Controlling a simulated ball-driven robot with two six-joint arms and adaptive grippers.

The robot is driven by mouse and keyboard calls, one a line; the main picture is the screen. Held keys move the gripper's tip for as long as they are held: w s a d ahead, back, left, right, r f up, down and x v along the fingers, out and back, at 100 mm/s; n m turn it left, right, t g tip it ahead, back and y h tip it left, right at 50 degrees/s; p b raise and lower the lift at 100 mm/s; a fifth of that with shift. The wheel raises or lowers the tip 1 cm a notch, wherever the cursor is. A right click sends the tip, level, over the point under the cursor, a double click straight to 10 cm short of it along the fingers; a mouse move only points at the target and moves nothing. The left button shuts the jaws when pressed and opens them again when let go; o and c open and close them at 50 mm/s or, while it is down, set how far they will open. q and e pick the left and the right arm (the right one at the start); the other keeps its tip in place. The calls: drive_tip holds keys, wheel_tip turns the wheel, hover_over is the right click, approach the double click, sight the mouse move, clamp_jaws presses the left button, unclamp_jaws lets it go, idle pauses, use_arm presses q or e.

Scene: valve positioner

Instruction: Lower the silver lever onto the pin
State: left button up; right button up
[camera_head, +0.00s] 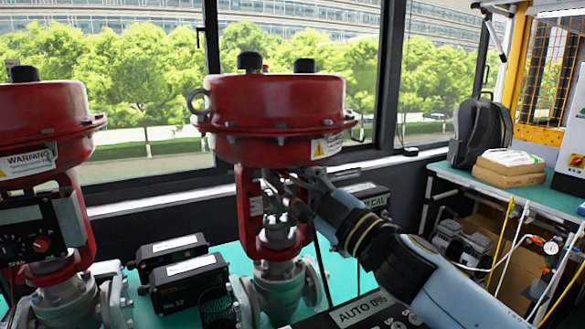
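The middle valve has a red actuator (277,105) on a red yoke above a grey metal valve body (278,285). My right gripper (288,192) reaches in from the lower right and is at the yoke, just under the actuator. Small silver metal parts (268,186) show at its fingertips; the silver lever appears to be among them, but I cannot make out its outline. I cannot tell whether the fingers touch or hold it. The pin cannot be made out. My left gripper is not in view.
A second red valve (45,125) with a black positioner (38,235) stands at the left. Two black boxes (188,282) lie on the green table (234,254) between the valves. An AUTO panel (362,310) is at the front. A backpack (481,130) sits on the right bench.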

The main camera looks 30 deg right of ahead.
clamp_jaws()
idle(0.4)
